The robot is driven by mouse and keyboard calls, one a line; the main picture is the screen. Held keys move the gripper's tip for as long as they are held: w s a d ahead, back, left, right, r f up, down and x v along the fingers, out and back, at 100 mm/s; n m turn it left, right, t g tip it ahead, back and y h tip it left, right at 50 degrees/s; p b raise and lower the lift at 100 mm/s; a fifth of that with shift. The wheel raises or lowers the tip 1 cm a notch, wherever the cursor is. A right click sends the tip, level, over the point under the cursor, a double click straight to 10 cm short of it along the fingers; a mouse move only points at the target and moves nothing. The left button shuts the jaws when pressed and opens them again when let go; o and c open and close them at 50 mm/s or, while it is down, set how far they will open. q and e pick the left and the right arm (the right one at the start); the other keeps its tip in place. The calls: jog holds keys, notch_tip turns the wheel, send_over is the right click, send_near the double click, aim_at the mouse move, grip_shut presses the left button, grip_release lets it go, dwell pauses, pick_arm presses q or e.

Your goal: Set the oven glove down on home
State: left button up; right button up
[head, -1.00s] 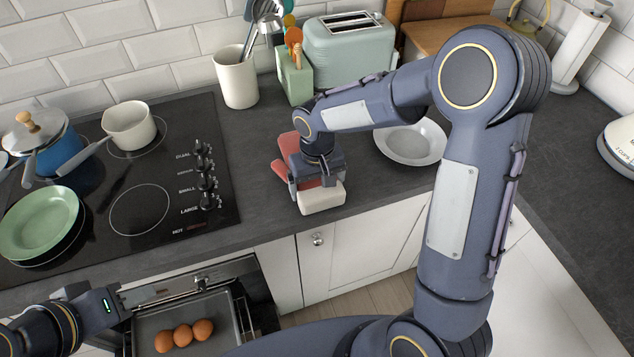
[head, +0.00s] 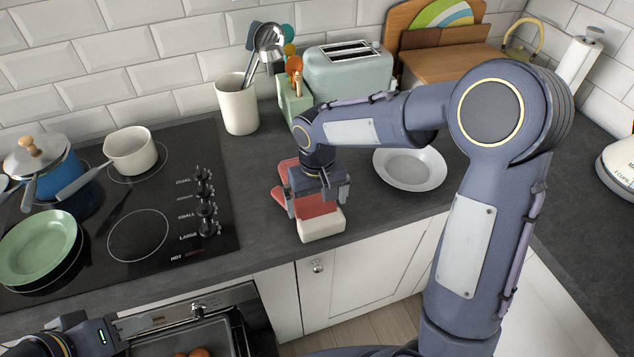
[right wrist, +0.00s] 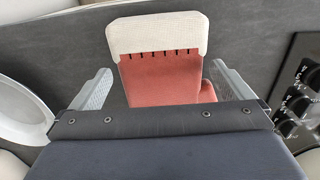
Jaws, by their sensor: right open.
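The oven glove (head: 318,208) is red with a cream cuff and lies on the dark worktop between the hob and the white dish, its cuff towards the front edge. My right gripper (head: 318,198) is over it, fingers apart on either side, and hides part of the red. In the right wrist view the glove (right wrist: 158,75) lies between the open fingers (right wrist: 160,82) with a gap on both sides. No marking for home is visible. My left gripper (head: 135,324) is at the lower left by the oven; its jaw state is unclear.
A white dish (head: 410,169) stands right of the glove. Behind are a utensil pot (head: 238,106) and a toaster (head: 348,78). The hob (head: 190,245) with pans and a green plate is on the left. The open oven holds a tray (head: 208,338) with eggs.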

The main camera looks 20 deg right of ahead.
notch_tip(320, 180, up, 8)
jog(key=s+d+r+m+t+y, duration=0.1)
jog(key=s+d+r, duration=0.15)
jog(key=s, duration=0.35)
jog(key=s+d+r+t+y, duration=0.1)
jog(key=s+d+t+y, duration=0.1)
jog(key=s+d, duration=0.3)
jog(key=s+a+f+m+t, duration=0.1)
jog(key=s+a+f+t, duration=0.1)
jog(key=s, duration=0.8)
jog(key=shift+s+f+t+y, duration=0.25)
jog(key=shift+f+t+y, duration=0.05)
jog(key=shift+f+y, duration=0.1)
jog(key=shift+r, duration=0.1)
